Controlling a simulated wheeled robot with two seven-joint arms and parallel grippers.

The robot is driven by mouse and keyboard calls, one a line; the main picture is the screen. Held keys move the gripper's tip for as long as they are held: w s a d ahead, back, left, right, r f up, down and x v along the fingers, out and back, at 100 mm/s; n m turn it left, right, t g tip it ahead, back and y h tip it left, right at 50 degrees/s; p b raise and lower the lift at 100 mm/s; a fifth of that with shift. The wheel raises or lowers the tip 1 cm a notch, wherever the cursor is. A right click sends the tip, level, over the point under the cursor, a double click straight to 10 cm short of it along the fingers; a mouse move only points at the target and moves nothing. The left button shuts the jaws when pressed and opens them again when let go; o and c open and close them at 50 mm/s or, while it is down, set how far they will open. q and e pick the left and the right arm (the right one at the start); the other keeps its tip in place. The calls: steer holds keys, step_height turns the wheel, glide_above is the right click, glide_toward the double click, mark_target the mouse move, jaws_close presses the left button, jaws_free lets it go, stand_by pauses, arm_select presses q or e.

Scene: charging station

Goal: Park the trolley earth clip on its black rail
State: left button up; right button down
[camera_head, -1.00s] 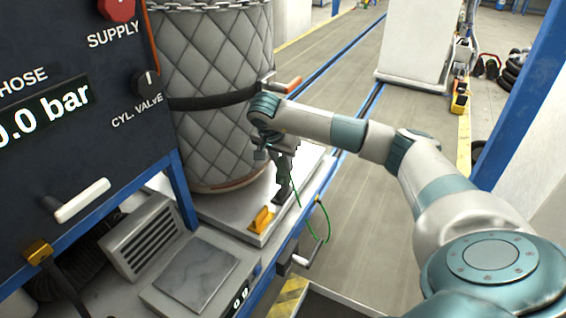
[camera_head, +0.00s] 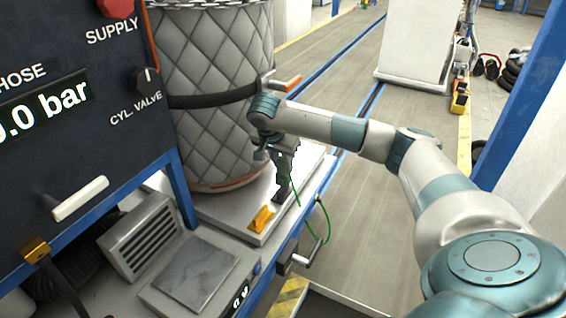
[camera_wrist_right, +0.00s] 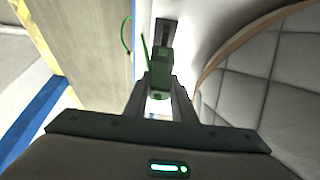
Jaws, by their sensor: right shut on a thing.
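My right gripper (camera_head: 284,178) is low over the trolley deck (camera_head: 225,210), beside the quilted cylinder. In the right wrist view its jaws (camera_wrist_right: 160,92) are shut on the green earth clip (camera_wrist_right: 159,66). A thin green cable (camera_head: 296,192) runs from the clip to the trolley's edge. The black rail (camera_wrist_right: 165,32) lies just beyond the clip on the pale deck; it also shows below the gripper in the head view (camera_head: 281,194). Whether the clip touches the rail cannot be told. My left gripper is not in view.
The quilted cylinder (camera_head: 215,95) with a dark strap stands close to my right wrist. A yellow block (camera_head: 262,219) sits on the deck near the rail. A control panel (camera_head: 75,110) fills the left. The floor aisle (camera_head: 350,150) right of the trolley is clear.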

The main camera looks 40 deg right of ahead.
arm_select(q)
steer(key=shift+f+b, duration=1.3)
arm_select(e)
steer(key=shift+f, duration=1.75)
steer(key=c, duration=1.4)
jaws_free()
steer(key=shift+r, duration=0.1)
steer(key=shift+a+r, duration=0.25)
steer(key=shift+r, duration=0.2)
steer(key=b+v, duration=0.2)
steer(key=v, duration=0.5)
glide_toward(283, 171)
step_height(283, 171, up, 3)
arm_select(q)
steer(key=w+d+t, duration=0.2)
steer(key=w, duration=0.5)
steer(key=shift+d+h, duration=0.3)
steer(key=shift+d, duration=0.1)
arm_select(e)
steer(key=shift+a+r, duration=0.4)
steer(key=shift+r, duration=0.2)
steer(key=shift+a+r, duration=0.4)
steer(key=shift+r, duration=0.25)
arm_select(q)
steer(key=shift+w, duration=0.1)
